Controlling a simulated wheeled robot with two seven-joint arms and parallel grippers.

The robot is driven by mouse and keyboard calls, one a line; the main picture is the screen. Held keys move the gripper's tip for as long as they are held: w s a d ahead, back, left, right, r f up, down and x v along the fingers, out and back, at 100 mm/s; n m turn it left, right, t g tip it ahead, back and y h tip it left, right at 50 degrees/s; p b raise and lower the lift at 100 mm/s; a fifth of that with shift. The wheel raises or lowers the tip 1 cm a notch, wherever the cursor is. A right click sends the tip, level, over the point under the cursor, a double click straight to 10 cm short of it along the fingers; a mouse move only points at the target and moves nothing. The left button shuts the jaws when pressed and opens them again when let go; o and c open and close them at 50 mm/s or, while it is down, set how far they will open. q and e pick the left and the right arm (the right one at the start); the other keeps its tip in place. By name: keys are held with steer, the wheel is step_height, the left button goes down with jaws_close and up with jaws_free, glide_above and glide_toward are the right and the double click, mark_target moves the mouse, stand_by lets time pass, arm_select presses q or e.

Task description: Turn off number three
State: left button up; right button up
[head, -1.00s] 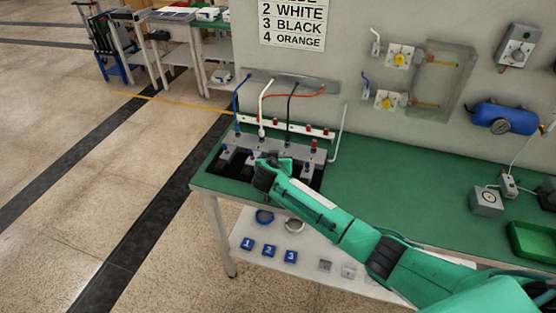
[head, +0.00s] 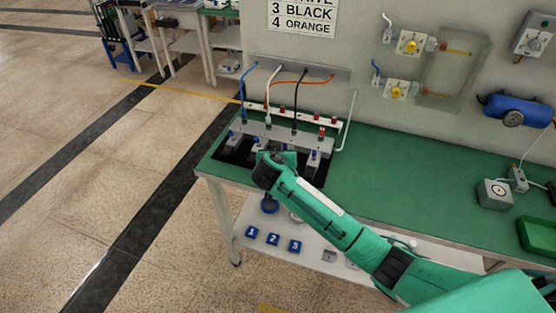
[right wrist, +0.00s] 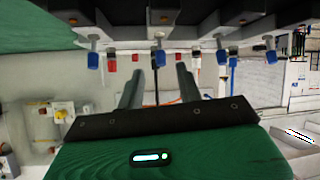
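The sign (head: 303,14) on the wall reads "3 BLACK" and "4 ORANGE", with the upper lines cut off. A black hose (head: 296,95) runs down to the grey manifold (head: 277,138) on the bench, beside blue, white and orange hoses. My right gripper (head: 274,162) is at the manifold's front; its fingers are hard to make out there. In the right wrist view my right gripper (right wrist: 158,88) has two fingers apart, with nothing held. A blue handle (right wrist: 158,58) shows beyond and between the fingertips, apart from them. I cannot tell which number it belongs to. My left gripper is out of view.
Other blue handles (right wrist: 222,57) hang close on either side. Yellow-knobbed wall valves (head: 411,43) and a blue tank (head: 513,109) are to the right. Numbered blue blocks (head: 273,239) lie on the lower shelf. The green bench top (head: 400,170) is clear in the middle.

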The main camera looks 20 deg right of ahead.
steer(key=b+v, duration=0.1)
steer(key=v, duration=0.6)
stand_by(0.3)
steer(key=s+d+f+n+g+y, duration=0.2)
steer(key=s+f, duration=0.2)
steer(key=s, duration=0.8)
steer(key=s+d+f+n+g+y, duration=0.2)
steer(key=s+d+f+g, duration=0.1)
steer(key=s, duration=1)
steer(key=s+d+f+n+g+y, duration=0.2)
steer(key=s+f, duration=0.2)
steer(key=s, duration=0.8)
step_height(320, 180, down, 31)
steer(key=g, duration=0.2)
steer(key=s+d+f, duration=0.2)
steer(key=s+f, duration=0.7)
steer(key=s, duration=0.1)
steer(key=s+d+f, duration=0.1)
steer(key=s+f, duration=0.9)
steer(key=shift+d+f+g, duration=0.3)
steer(key=shift+d+g, duration=0.05)
steer(key=shift+g, duration=0.05)
